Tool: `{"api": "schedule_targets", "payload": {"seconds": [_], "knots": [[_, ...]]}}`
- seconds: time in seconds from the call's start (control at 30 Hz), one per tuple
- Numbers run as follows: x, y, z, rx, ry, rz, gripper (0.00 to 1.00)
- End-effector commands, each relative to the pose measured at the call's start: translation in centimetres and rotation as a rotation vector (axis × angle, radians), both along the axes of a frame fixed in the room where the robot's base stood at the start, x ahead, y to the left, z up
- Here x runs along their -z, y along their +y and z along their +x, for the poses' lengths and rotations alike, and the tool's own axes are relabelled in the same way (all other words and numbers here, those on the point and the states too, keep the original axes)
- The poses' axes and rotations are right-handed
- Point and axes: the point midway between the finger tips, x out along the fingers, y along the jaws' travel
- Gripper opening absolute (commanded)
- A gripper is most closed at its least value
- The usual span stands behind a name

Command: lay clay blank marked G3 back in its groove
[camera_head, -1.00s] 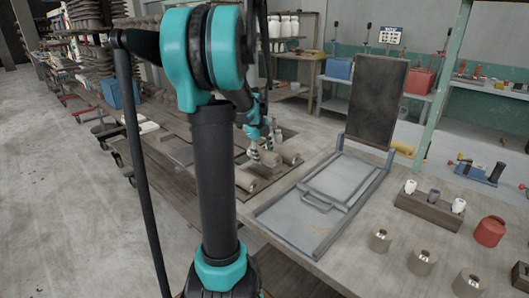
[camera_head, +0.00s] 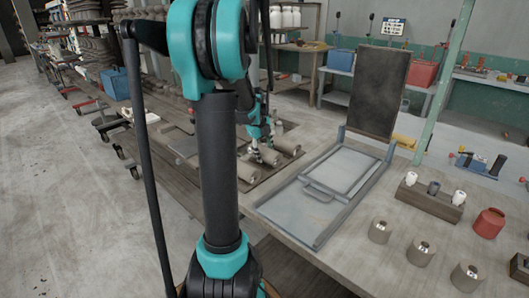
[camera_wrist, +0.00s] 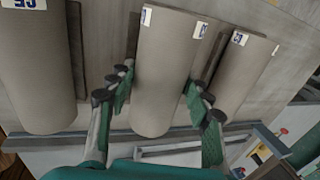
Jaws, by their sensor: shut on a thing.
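My gripper (camera_wrist: 159,98) is shut on a smooth grey-brown clay blank (camera_wrist: 163,70), with one finger on each side of it. In the head view my gripper (camera_head: 264,157) is low among the blanks on a wooden board (camera_head: 258,183). I cannot tell whether the held blank rests in its groove or is just above it. Another blank (camera_wrist: 38,75) lies to the left, its tag upside down and seemingly G5.
Dark strips (camera_wrist: 77,50) run beside the blanks. A grey metal frame (camera_head: 325,195) lies on the bench to the right, with a dark upright panel (camera_head: 377,92) behind it. Several small metal weights (camera_head: 421,252) and a red can (camera_head: 489,223) stand at the right.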

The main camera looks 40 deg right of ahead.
Motion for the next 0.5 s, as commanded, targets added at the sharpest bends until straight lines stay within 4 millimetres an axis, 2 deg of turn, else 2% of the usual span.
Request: {"api": "schedule_targets", "payload": {"seconds": [0.5], "knots": [[0.52, -0.02, 0.01, 0.0, 0.0, 0.0, 0.0]]}}
